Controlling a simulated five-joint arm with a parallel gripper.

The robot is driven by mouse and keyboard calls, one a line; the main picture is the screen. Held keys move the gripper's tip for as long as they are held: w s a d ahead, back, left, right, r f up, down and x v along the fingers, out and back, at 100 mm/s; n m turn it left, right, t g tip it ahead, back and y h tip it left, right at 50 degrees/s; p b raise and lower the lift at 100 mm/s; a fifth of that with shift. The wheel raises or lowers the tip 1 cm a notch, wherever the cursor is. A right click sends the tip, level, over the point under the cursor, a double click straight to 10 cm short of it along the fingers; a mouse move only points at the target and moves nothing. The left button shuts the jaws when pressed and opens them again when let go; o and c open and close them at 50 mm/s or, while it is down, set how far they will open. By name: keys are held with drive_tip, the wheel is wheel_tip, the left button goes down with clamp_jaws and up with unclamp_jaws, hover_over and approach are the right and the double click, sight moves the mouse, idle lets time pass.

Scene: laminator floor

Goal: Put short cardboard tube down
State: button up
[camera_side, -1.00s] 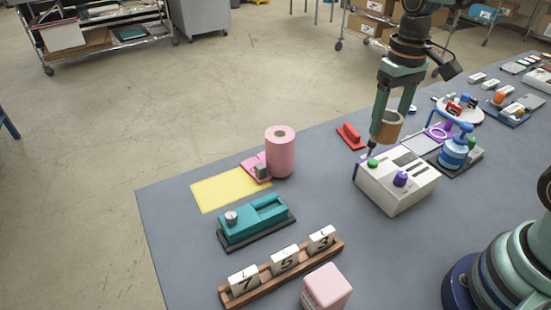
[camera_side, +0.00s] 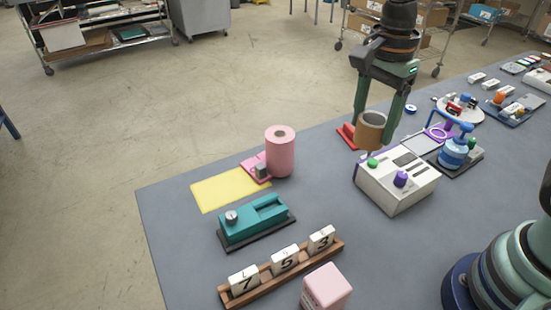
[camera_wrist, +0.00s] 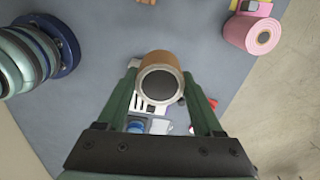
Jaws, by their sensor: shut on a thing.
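The short cardboard tube (camera_side: 370,132) is a brown, hollow ring, held upright between the fingers of my gripper (camera_side: 378,118). It hangs in the air, in front of or above the back left corner of the white box with the green and purple knobs (camera_side: 396,186). In the wrist view the tube (camera_wrist: 160,62) shows its open end with a pale rim and dark inside, between the two green fingers of my gripper (camera_wrist: 160,92). The tube hides part of the white box and the red object behind it.
A pink roll (camera_side: 280,155), a yellow sheet (camera_side: 225,191) and a teal device (camera_side: 255,218) lie to the left. A wooden rack with number tiles (camera_side: 283,272) and a pink box (camera_side: 326,288) are in front. A blue stamp-like device (camera_side: 454,150) stands right. Bare grey table lies between.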

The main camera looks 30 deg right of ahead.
drive_tip(key=shift+s+a+r+m, duration=0.1)
drive_tip(key=shift+a+m, duration=0.1)
drive_tip(key=shift+m, duration=0.4)
wheel_tip(320, 180, down, 20)
drive_tip(key=shift+r, duration=0.2)
idle(0.3)
drive_tip(key=shift+f, duration=0.1)
drive_tip(key=shift+f, duration=0.1)
drive_tip(key=o, duration=1.3)
